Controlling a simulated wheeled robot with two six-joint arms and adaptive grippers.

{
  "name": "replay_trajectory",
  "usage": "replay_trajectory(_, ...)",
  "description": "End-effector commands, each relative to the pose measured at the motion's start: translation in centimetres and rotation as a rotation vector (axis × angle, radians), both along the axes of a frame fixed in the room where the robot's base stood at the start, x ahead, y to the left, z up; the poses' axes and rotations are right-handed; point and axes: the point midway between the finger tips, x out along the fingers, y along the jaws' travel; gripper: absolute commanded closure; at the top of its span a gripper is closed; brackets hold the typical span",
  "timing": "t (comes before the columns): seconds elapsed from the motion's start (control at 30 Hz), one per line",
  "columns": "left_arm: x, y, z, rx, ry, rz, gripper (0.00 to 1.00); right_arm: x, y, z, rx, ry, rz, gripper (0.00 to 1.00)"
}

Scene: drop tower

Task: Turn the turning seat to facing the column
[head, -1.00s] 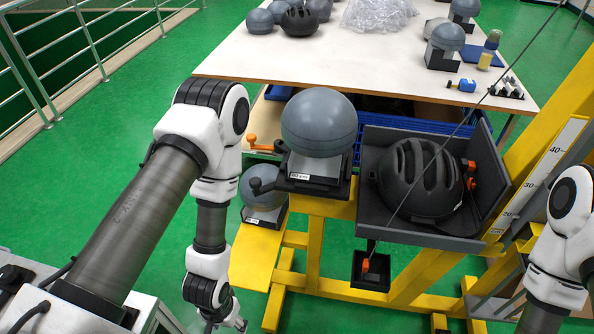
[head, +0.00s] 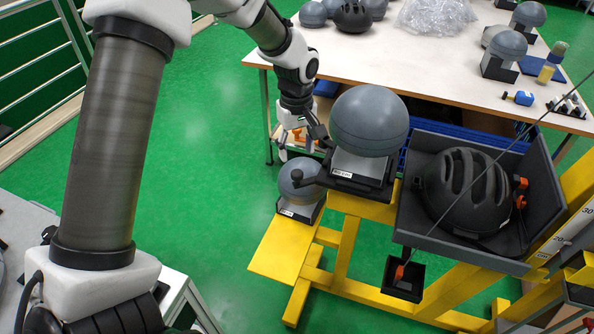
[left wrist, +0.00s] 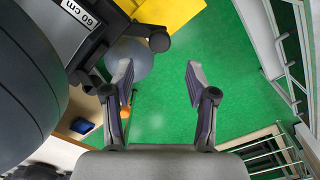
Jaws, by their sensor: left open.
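The turning seat (head: 352,180) is a dark block with a white label on the yellow stand. It bears a large grey headform (head: 369,120). A black-knobbed lever (head: 298,177) sticks out from its left side; the knob also shows in the left wrist view (left wrist: 159,42). An orange knob (left wrist: 125,111) shows behind the left finger. My left gripper (head: 298,147) is open and empty beside the seat's left side, near the black knob and apart from it. In the left wrist view the gripper's fingers (left wrist: 157,72) are spread. My right gripper is out of view.
The yellow column (head: 578,190) with a scale is at the right. A dark tray (head: 430,238) holds a black helmet (head: 467,190). A smaller grey headform (head: 301,182) stands below the seat. A white table (head: 440,70) is behind. Green floor at the left is free.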

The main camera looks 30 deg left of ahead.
Motion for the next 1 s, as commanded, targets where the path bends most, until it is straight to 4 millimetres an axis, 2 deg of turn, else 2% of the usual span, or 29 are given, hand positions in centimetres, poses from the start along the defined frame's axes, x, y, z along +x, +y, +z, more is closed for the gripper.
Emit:
replay_trajectory(0.3, -0.2, -0.1, -5.9, -0.001, 0.008, -0.003, 0.43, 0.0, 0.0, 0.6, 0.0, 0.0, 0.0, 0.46)
replay_trajectory(0.4, -0.2, -0.1, -7.1, -0.001, 0.006, -0.003, 0.43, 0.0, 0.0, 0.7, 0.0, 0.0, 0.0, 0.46)
replay_trajectory(0.67, -0.2, -0.1, -7.6, -0.002, 0.003, -0.004, 0.43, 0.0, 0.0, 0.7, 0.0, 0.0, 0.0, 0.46)
replay_trajectory(0.7, -0.2, -0.1, -7.6, -0.002, 0.003, -0.004, 0.5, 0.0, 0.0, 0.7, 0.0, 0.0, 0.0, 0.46)
replay_trajectory(0.83, -0.2, -0.1, -7.6, -0.001, 0.004, -0.005, 0.96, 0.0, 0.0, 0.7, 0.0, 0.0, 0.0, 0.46)
replay_trajectory(0.87, -0.2, -0.1, -7.6, -0.001, 0.004, -0.005, 1.0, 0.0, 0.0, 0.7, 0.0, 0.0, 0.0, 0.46)
replay_trajectory(1.0, -0.2, -0.1, -7.6, -0.001, 0.004, -0.005, 1.0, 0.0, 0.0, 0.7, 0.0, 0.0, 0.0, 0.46)
